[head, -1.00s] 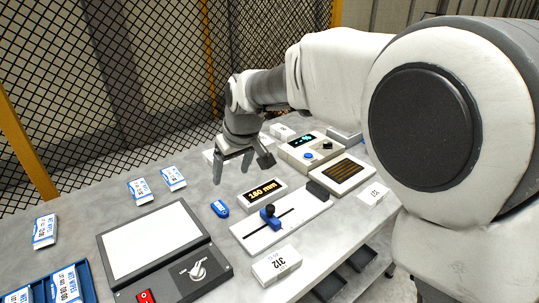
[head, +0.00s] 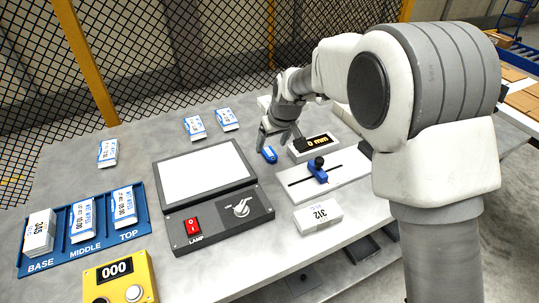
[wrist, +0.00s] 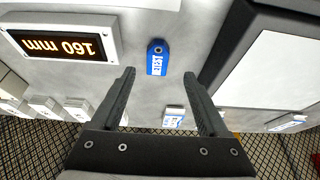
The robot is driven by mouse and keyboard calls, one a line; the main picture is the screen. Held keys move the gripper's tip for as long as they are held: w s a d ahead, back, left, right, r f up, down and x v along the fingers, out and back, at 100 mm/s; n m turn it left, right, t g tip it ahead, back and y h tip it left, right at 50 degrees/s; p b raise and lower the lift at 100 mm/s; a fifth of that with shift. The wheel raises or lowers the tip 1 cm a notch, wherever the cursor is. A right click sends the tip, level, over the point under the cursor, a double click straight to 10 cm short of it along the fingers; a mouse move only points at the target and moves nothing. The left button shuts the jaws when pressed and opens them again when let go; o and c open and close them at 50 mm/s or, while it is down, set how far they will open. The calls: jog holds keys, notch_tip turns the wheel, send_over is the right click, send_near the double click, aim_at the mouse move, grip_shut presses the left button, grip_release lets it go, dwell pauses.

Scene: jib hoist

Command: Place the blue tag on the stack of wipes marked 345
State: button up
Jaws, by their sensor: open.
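The blue tag (head: 269,154) lies flat on the grey table between the lamp panel and the display. In the wrist view the tag (wrist: 157,58) shows white lettering and a hole at one end, just ahead of my fingertips. My gripper (head: 280,139) is open and empty, close to the tag. In the wrist view its fingers (wrist: 160,74) stand apart, with the tag centred on the gap. A white stack of wipes (head: 39,233), its marking appearing to read 345, sits in the BASE compartment of the blue tray (head: 90,253) at the left.
Wipes packets lie in MIDDLE (head: 83,221) and TOP (head: 124,206). The lamp panel (head: 201,170) stands between tray and tag. A box marked 312 (head: 318,215), a slide gauge (head: 318,173) and a display (wrist: 60,46) reading 160 mm are nearby. A yellow counter (head: 120,279) reads 000.

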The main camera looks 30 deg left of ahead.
aim_at(270, 153)
jog(key=x, duration=0.4)
jog(key=shift+w+f, duration=0.2)
jog(key=shift+f, duration=0.15)
grip_shut()
